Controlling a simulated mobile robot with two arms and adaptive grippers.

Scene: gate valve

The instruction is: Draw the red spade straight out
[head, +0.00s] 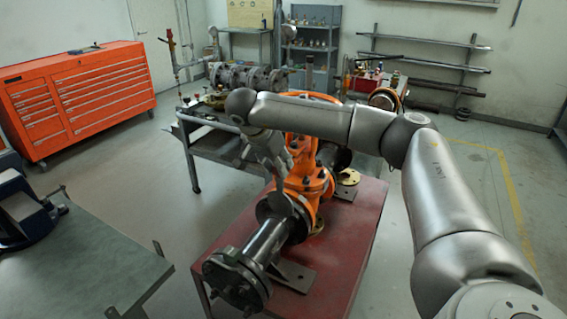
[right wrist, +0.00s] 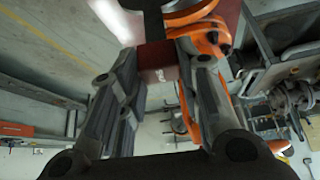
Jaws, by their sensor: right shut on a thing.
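The red spade shows in the right wrist view as a dark red tab (right wrist: 158,58) with small pale lettering. My right gripper (right wrist: 158,66) is shut on this tab, with one finger on each side. In the head view my right gripper (head: 276,185) reaches down beside the orange gate valve (head: 308,183), near the flange where the dark pipe (head: 268,242) meets it. The spade cannot be made out in the head view; the gripper and flanges cover that spot. I cannot tell how far it sits between the flanges. My left gripper is out of view.
The valve and pipe stand on a red table (head: 345,250). A grey cart (head: 215,140) stands behind it to the left. A green-topped bench (head: 85,255) is at the front left, and an orange tool cabinet (head: 80,95) is farther back. Open floor lies between them.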

